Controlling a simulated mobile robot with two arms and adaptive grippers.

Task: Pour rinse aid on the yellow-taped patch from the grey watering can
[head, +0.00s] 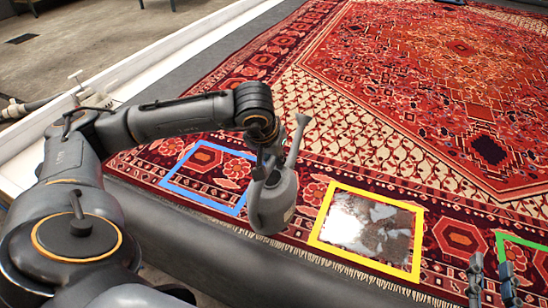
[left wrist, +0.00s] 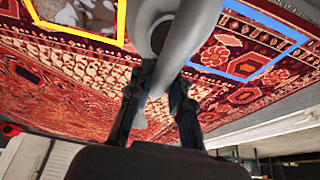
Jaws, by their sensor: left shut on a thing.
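The grey watering can (head: 273,203) hangs in the air in my left gripper (head: 266,152), its spout pointing up. It is between the blue-taped and yellow-taped patches in the picture. In the left wrist view the can (left wrist: 190,35) fills the top middle, and my left gripper's fingers (left wrist: 158,108) are shut on it. The yellow-taped patch (head: 324,222) lies just right of the can, with a shiny, whitish wet film inside it. Its tape also shows in the left wrist view (left wrist: 78,33). No stream leaves the spout. My right gripper (head: 491,284) shows at the bottom right, fingers apart and empty.
A blue-taped patch (head: 171,171) lies left of the can and a green-taped patch (head: 522,242) at the right edge. The red patterned rug (head: 420,90) covers the floor beyond. A white ledge (head: 180,45) runs along the left, with a pipe fitting (head: 92,97) near it.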

